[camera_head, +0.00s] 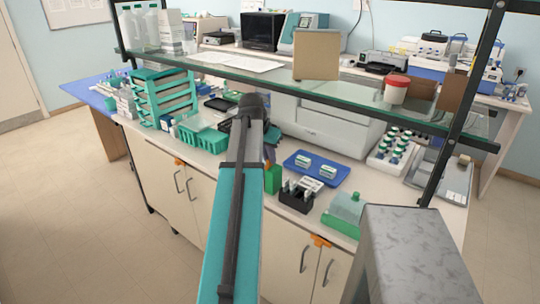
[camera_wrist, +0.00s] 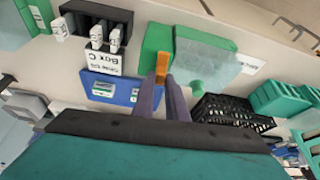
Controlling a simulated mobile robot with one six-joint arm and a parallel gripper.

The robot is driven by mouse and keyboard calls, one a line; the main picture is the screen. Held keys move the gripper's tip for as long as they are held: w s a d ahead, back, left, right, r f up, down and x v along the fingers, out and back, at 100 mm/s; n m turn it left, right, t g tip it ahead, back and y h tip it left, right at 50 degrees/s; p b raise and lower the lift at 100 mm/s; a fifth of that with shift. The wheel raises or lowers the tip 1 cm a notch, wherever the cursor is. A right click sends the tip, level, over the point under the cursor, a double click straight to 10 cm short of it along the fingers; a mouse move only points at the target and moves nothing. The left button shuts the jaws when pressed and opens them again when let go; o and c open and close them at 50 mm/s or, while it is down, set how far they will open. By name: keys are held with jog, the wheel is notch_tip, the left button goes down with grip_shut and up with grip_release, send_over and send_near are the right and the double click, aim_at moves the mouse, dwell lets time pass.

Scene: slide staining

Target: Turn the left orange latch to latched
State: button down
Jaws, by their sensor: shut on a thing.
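My gripper (camera_wrist: 164,80) is shut on a small upright orange piece (camera_wrist: 161,67) in the wrist view. The piece stands against a green box (camera_wrist: 153,46) with a pale translucent part beside it. I cannot tell whether it is fixed to the box. In the head view my arm hides most of the gripper and the orange piece; the green box (camera_head: 272,179) shows beside the arm. An orange latch (camera_head: 180,161) is at the top of the left cabinet doors, and another orange latch (camera_head: 320,241) is on the right cabinet. Both are apart from my gripper.
A blue tray (camera_head: 340,179) with small boxes and a black rack (camera_head: 296,202) with white-capped items are close to the gripper. A green-based translucent container (camera_head: 345,222) stands at the right front. Green baskets (camera_head: 205,140) stand to the left. A glass shelf (camera_head: 240,70) spans above the bench.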

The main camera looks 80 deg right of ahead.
jog(key=n, duration=0.2)
jog(key=n+t+p, duration=0.1)
jog(key=shift+s+a, duration=0.25)
jog(key=shift+a, duration=0.05)
jog(key=n+t, duration=0.1)
jog(key=n, duration=0.1)
jog(key=n+t, duration=0.1)
jog(key=n, duration=0.1)
jog(key=shift+s+f+n+p, duration=0.1)
jog(key=shift+s+n+p, duration=0.1)
jog(key=shift+n+p, duration=0.2)
jog(key=n, duration=0.2)
jog(key=n+t, duration=0.1)
jog(key=n, duration=0.1)
jog(key=shift+s+d+y, duration=0.15)
jog(key=shift+d+y, duration=0.05)
jog(key=shift+y, duration=0.1)
jog(key=shift+n+t+y, duration=0.5)
jog(key=shift+n+t, duration=0.2)
jog(key=shift+n, duration=1)
jog(key=c, duration=1.8)
grip_release()
jog(key=shift+s, duration=0.1)
jog(key=shift+o, duration=0.2)
